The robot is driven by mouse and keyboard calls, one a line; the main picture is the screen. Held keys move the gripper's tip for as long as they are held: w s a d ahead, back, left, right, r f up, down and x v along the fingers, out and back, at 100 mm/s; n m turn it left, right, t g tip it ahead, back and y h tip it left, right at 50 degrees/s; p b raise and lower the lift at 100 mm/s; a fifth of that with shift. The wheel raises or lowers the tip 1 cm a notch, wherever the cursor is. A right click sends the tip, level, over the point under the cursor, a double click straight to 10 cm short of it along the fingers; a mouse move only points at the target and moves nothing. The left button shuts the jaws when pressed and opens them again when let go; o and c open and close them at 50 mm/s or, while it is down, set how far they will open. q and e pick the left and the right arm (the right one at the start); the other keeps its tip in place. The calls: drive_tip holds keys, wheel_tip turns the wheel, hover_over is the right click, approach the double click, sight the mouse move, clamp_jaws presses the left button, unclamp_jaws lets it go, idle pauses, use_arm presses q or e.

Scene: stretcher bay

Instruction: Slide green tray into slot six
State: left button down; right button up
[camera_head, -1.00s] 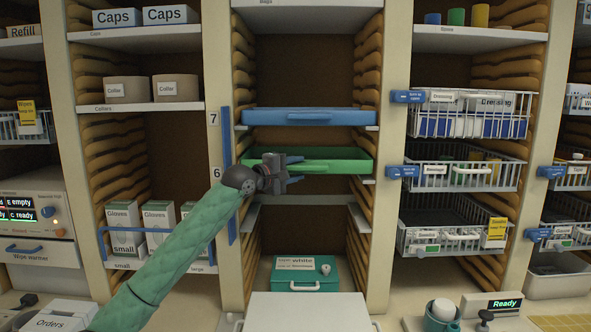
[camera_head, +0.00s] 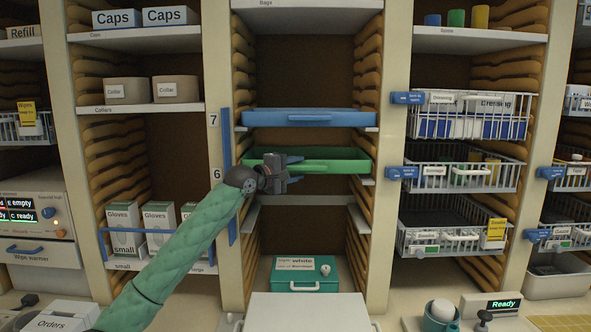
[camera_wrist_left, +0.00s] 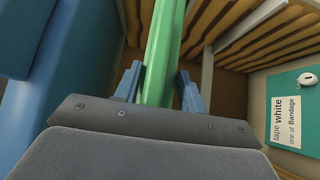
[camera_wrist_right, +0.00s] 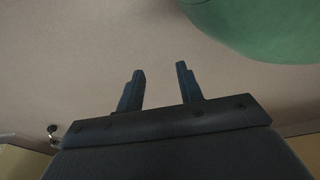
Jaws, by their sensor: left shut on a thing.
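The green tray (camera_head: 338,167) sits level in the middle bay, beside the number 6 label (camera_head: 216,173) on the left upright. Its front faces me, and the blue tray (camera_head: 310,117) is above it by label 7. My left gripper (camera_head: 291,172) is shut on the left part of the green tray's front. In the left wrist view the green edge (camera_wrist_left: 163,50) runs between the two fingers (camera_wrist_left: 158,88). How deep the tray sits on its rails is hard to tell. My right gripper (camera_wrist_right: 160,88) is open and empty in its wrist view, and is outside the head view.
A grey shelf (camera_head: 308,199) lies below the green tray. A teal box (camera_head: 305,284) stands at the bottom of the bay. Wire baskets (camera_head: 462,170) fill the bay on the right. The space between the grey shelf and the teal box is free.

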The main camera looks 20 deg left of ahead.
use_arm(q)
drive_tip(key=shift+w, duration=0.1)
use_arm(e)
drive_tip(key=shift+d+r, duration=0.1)
drive_tip(key=shift+d, duration=0.15)
drive_tip(key=shift+a, duration=0.1)
use_arm(q)
drive_tip(key=shift+f, duration=0.2)
use_arm(e)
drive_tip(key=shift+s+a, duration=0.1)
drive_tip(key=shift+a, duration=0.7)
use_arm(q)
drive_tip(key=shift+f, duration=0.7)
use_arm(e)
drive_tip(key=shift+f, duration=0.2)
use_arm(q)
drive_tip(key=shift+a, duration=0.1)
use_arm(e)
drive_tip(key=shift+d, duration=0.1)
